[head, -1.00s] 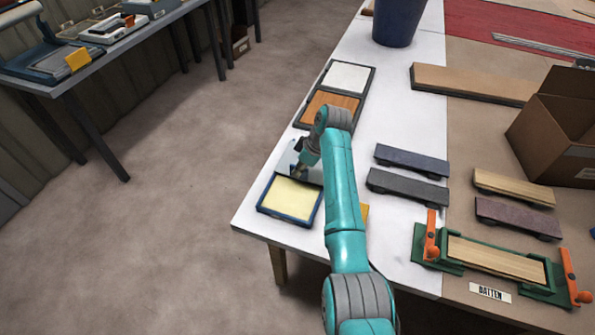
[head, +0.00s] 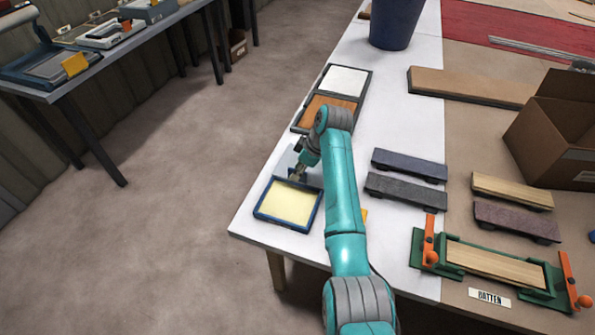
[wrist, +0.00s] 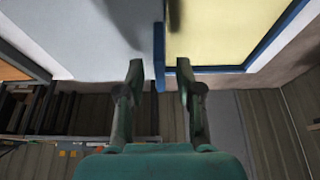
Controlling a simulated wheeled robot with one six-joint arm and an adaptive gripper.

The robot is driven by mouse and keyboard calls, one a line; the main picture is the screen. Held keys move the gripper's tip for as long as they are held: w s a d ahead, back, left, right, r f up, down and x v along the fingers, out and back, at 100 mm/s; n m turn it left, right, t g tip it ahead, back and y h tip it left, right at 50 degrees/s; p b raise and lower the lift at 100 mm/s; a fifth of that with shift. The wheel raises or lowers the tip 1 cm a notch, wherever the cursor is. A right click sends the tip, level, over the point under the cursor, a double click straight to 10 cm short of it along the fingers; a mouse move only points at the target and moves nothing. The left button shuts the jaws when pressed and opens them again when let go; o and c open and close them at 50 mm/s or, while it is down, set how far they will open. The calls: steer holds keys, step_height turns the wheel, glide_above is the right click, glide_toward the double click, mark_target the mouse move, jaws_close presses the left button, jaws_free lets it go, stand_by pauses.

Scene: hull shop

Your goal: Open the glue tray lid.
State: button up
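The glue tray (head: 288,205) is a shallow blue-rimmed tray with a pale yellow inside, near the table's front left corner. Its yellow inside also shows in the wrist view (wrist: 215,35). A blue edge strip (wrist: 159,58) runs along the tray's side there; I cannot tell whether it is the lid or the rim. A pale grey panel (head: 284,163) shows behind the tray, partly hidden by my arm; it may be the raised lid. My gripper (wrist: 159,70) is open, its fingers apart on either side of the blue strip's line, at the tray's far edge. Contact is unclear.
A framed panel with orange and white halves (head: 335,95) lies behind. Two dark sanding blocks (head: 405,190) lie right of my arm, and a green clamp jig (head: 490,265) is at front right. A blue bucket (head: 395,25) and cardboard box (head: 555,125) stand farther back.

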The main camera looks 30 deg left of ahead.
steer(key=s+v, duration=0.1)
steer(key=v, duration=0.9)
steer(key=shift+w+r, duration=0.4)
steer(key=shift+w, duration=0.1)
steer(key=shift+d, duration=0.2)
